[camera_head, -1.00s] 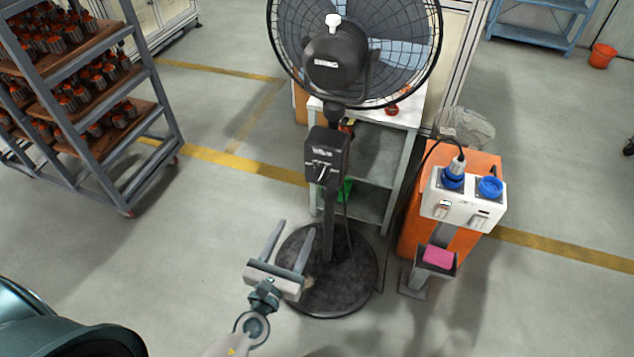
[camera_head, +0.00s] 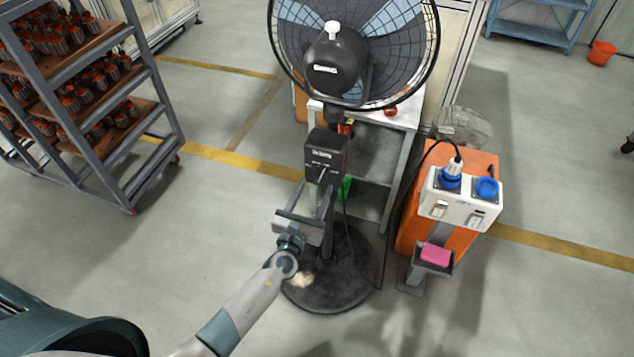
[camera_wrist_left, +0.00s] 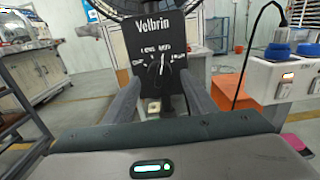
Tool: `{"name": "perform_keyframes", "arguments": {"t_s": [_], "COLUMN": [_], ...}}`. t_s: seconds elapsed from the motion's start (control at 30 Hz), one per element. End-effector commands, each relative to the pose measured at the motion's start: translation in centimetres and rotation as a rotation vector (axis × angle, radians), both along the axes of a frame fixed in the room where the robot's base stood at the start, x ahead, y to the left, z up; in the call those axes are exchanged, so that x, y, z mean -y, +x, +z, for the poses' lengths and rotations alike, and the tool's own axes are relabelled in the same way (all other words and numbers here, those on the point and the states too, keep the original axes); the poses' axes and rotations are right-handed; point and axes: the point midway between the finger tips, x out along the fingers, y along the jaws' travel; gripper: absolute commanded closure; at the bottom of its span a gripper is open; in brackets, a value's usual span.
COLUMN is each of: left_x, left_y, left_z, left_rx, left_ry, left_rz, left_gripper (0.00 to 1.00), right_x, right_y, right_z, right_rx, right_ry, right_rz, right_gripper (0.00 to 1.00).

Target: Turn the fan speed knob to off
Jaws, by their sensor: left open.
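A large black pedestal fan (camera_head: 335,66) stands in the middle of the head view on a round black base (camera_head: 335,285). Its black control box (camera_head: 325,155) sits on the pole below the fan head. In the left wrist view the control box (camera_wrist_left: 160,36) shows "Velbrin" and a dark knob (camera_wrist_left: 159,68) with a light pointer and printed labels around it. My left gripper (camera_head: 313,190) is open, its fingers pointing up at the box, and in the wrist view the fingers (camera_wrist_left: 161,78) flank the knob. I cannot tell whether they touch it. My right gripper is not in view.
A table (camera_head: 400,118) stands behind the fan. A rack of parts (camera_head: 100,120) is at the left. The floor between rack and fan is clear.

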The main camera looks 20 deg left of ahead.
Motion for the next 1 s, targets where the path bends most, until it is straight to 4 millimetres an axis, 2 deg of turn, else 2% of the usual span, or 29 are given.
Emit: {"name": "perform_keyframes", "arguments": {"t_s": [0.2,0.6,0.63,0.7,0.8,1.0], "left_x": [0.1,0.1,0.1,0.1,0.1,0.1], "left_y": [2.2,2.7,2.7,2.7,2.7,2.7], "left_z": [0.0,0.0,0.0,0.0,0.0,-0.1], "left_rx": [0.001,0.0,0.0,0.0,0.0,0.0], "left_ry": [0.001,0.0,0.0,0.0,0.0,-0.004], "left_rz": [0.0,0.0,0.0,0.0,0.0,0.0], "left_gripper": [0.48,0.48,0.53,0.7,0.89,0.89], "right_x": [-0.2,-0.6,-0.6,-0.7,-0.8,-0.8], "right_y": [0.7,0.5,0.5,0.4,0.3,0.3], "right_z": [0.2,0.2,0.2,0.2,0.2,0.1], "right_rx": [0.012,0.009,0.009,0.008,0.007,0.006], "right_ry": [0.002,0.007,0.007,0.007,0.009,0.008], "right_rz": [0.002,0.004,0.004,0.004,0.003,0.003], "right_gripper": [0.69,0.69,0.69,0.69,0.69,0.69]}}
